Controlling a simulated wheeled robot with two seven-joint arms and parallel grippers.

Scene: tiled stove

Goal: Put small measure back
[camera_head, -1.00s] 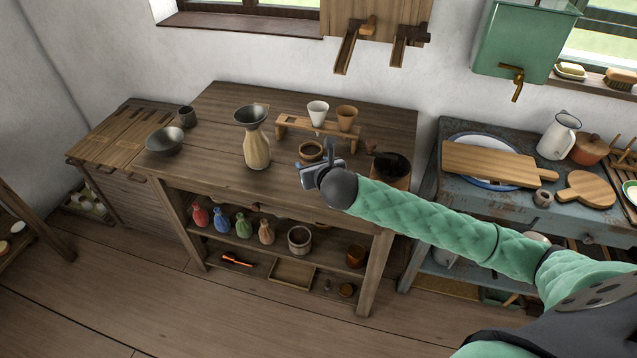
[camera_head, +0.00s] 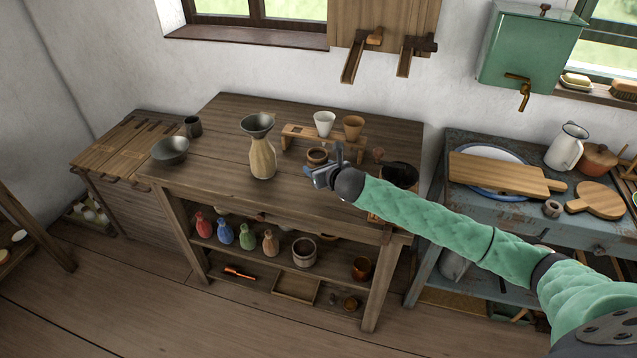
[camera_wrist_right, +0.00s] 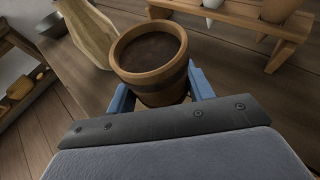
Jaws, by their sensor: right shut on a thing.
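A small round wooden cup (camera_head: 316,155) with a darker band, which I take to be the small measure, is at the workbench in front of the small rack. My right gripper (camera_head: 323,173) is shut on it. In the right wrist view the cup (camera_wrist_right: 150,57) sits upright between the blue fingers, its mouth open and its inside dark brown. I cannot tell whether its base touches the bench top. My left gripper is not in view.
A wooden rack (camera_head: 299,143) with a white cup (camera_head: 324,123) and a tan cup (camera_head: 353,127) stands just behind. A flask with a dark funnel (camera_head: 262,158) stands left of my gripper. A dark bowl (camera_head: 400,174) is to the right. The bench's front left is clear.

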